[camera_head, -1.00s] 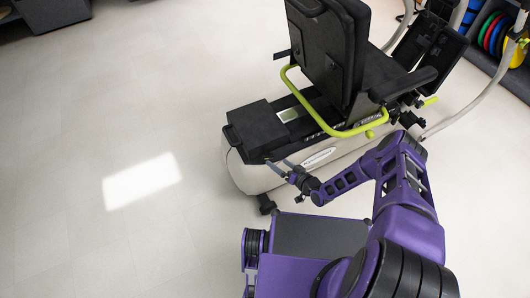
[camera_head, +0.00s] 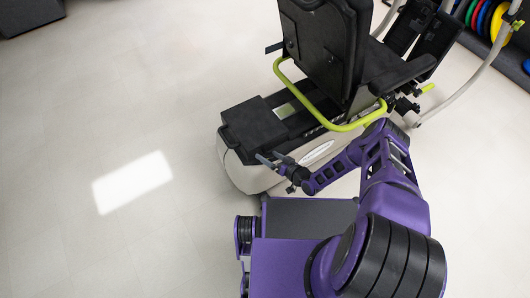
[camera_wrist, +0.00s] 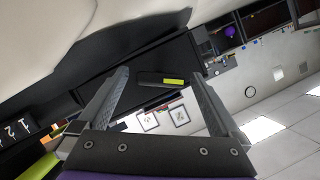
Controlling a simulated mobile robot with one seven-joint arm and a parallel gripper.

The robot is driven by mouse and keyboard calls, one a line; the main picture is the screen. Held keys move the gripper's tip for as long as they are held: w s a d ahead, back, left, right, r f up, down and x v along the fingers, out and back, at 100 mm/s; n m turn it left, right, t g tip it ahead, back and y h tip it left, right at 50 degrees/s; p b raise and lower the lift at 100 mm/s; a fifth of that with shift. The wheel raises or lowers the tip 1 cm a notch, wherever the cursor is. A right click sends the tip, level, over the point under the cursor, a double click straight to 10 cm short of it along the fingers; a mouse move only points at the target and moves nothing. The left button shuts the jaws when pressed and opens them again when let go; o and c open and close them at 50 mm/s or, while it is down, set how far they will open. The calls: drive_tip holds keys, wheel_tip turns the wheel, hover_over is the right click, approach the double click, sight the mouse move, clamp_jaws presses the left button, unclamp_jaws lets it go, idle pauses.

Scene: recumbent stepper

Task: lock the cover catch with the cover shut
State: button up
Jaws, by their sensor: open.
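The black cover (camera_head: 257,122) lies flat on the rear end of the stepper and looks shut. In the wrist view, its dark side (camera_wrist: 110,82) fills the space ahead of my fingers. A small dark bar with a yellow-green end (camera_wrist: 173,82) shows on that dark side and looks like the catch; I cannot tell whether it is locked. My gripper (camera_head: 267,156) is open and empty at the near side of the cover. In the wrist view my gripper (camera_wrist: 158,74) has its fingers either side of the bar, apparently short of it.
The black seat (camera_head: 322,45) and a yellow-green handle (camera_head: 330,122) rise just right of the cover. The pale stepper body (camera_head: 240,172) lies below it. Coloured plates (camera_head: 492,22) sit on a rack at upper right. The floor (camera_head: 90,100) at left is clear.

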drive_tip(key=shift+w+a+f, duration=0.1)
drive_tip(key=shift+w+a, duration=0.1)
idle(0.3)
drive_tip(key=c, duration=1.4)
